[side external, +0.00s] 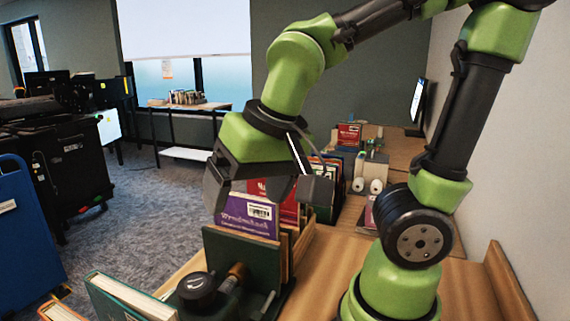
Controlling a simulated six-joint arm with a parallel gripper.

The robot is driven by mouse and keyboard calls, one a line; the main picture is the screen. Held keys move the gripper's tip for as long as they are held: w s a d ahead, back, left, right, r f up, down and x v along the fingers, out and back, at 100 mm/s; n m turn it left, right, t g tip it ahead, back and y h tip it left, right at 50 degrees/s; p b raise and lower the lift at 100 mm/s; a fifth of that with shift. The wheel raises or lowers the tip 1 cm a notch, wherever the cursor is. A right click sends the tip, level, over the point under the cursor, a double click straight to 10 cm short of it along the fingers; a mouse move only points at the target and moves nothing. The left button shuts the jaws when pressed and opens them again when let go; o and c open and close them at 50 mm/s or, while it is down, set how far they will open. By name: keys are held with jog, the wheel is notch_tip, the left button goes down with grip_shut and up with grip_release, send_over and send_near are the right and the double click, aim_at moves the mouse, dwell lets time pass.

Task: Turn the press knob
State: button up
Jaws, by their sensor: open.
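A black round knob (197,287) sits low in the foreground, on a dark device beside a dark green upright panel (240,258); I take it to be the press knob. A short brown wooden part (236,274) is just right of it. My gripper (266,192) is open, above and behind the knob and apart from it. Its dark fingers are spread in front of the books. A purple book (248,222) and a red book (288,208) show below and between the fingers. Whether the fingers touch the books cannot be told.
A wooden bin (302,240) holds the upright books. A green book (130,298) leans at the front left. The wooden tabletop (320,280) is bare between the device and my base. More books (348,136) and a screen (416,103) stand farther back.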

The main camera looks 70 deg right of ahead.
jog(key=s+r+n+t+y, duration=0.2)
jog(key=s+r, duration=0.1)
jog(key=s, duration=0.1)
jog(key=shift+s+d+r+t, duration=0.25)
jog(key=shift+s+r+t, duration=0.1)
jog(key=shift+t, duration=0.05)
dwell(0.4)
jog(key=m+g+h, duration=0.2)
jog(key=m+g, duration=0.5)
jog(key=m, duration=2.1)
send_over(196, 282)
notch_tip(196, 282, down, 10)
jog(key=shift+f, duration=0.15)
notch_tip(196, 282, down, 10)
jog(key=shift+r, duration=0.2)
